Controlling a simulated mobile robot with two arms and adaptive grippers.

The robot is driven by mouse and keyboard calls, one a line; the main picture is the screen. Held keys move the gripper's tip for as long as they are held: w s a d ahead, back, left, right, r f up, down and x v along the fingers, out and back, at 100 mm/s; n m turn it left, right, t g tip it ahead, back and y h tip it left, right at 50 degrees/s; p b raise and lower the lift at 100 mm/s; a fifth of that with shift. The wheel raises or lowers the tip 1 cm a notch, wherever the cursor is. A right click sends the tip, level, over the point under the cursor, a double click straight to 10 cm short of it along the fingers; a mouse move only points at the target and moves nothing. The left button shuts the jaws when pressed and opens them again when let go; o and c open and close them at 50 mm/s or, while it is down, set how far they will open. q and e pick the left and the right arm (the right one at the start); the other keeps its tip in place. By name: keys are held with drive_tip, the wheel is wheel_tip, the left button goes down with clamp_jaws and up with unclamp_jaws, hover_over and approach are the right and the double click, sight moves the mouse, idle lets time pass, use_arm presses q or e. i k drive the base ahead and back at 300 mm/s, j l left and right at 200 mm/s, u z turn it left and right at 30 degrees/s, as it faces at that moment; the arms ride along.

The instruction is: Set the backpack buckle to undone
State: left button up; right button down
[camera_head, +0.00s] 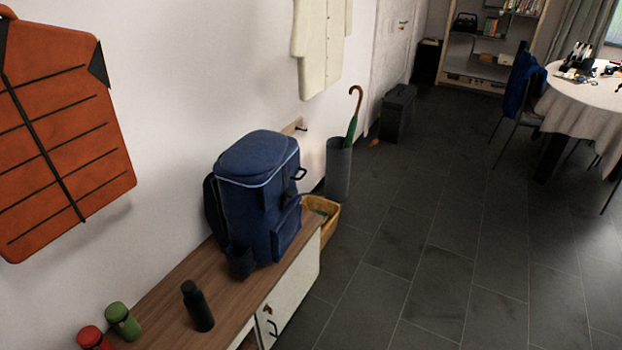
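A blue backpack (257,205) stands upright on the wooden top of a low bench (175,292) against the wall. Its lid is edged with a light blue line, and a side pocket and front pocket show. Neither of my grippers shows in the head view.
The tiled floor (430,230) to the right is clear.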

sight(289, 193)
drive_tip(key=i+l+u, duration=0.1)
drive_tip(key=i+l, duration=0.8)
drive_tip(key=i, duration=0.05)
